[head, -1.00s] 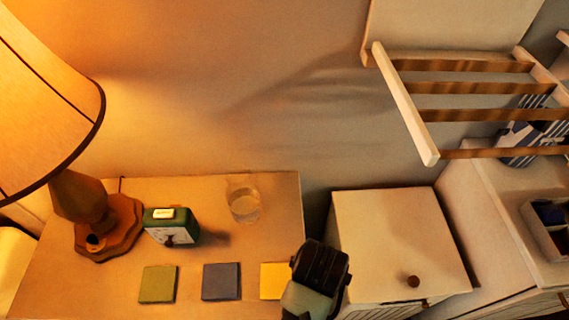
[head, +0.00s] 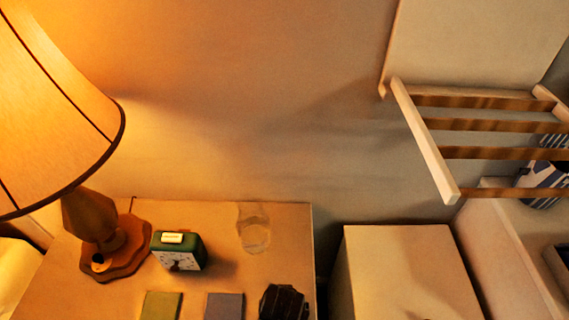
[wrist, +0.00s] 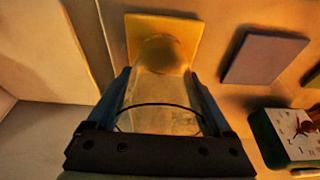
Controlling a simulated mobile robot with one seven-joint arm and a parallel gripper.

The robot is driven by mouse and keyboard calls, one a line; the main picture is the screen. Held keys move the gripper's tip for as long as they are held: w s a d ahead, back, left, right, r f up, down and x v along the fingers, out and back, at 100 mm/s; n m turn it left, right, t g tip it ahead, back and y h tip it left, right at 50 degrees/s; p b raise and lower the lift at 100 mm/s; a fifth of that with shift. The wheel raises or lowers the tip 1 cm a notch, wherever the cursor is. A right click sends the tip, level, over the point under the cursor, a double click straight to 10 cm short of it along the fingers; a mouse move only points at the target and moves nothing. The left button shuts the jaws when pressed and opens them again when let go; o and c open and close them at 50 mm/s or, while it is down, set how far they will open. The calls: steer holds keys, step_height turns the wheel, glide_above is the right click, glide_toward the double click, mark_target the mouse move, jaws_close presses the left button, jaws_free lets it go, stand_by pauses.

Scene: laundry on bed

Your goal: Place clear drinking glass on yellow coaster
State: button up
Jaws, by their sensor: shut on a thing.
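In the wrist view, my gripper (wrist: 161,76) is shut on a clear drinking glass (wrist: 160,88), one blue finger on each side. The glass's rim faces the camera and its round base overlaps the lower part of the yellow coaster (wrist: 141,26). I cannot tell whether the base touches the coaster. In the head view, the dark end of my arm (head: 284,303) covers the yellow coaster's place, and the held glass is hidden. Another clear glass (head: 254,234) stands at the back of the table (head: 210,218).
A blue-grey coaster (head: 224,306) and an olive coaster (head: 161,305) lie to the left. A green clock (head: 179,251) and a lamp (head: 100,235) stand behind them. A white cabinet (head: 405,265) is right of the table, across a gap. A slatted rack (head: 480,126) hangs above.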

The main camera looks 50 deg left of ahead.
steer(key=shift+f, duration=0.15)
steer(key=o, duration=1.3)
steer(key=shift+o, duration=0.2)
steer(key=p+v, duration=0.2)
steer(key=v, duration=1)
steer(key=shift+s, duration=0.15)
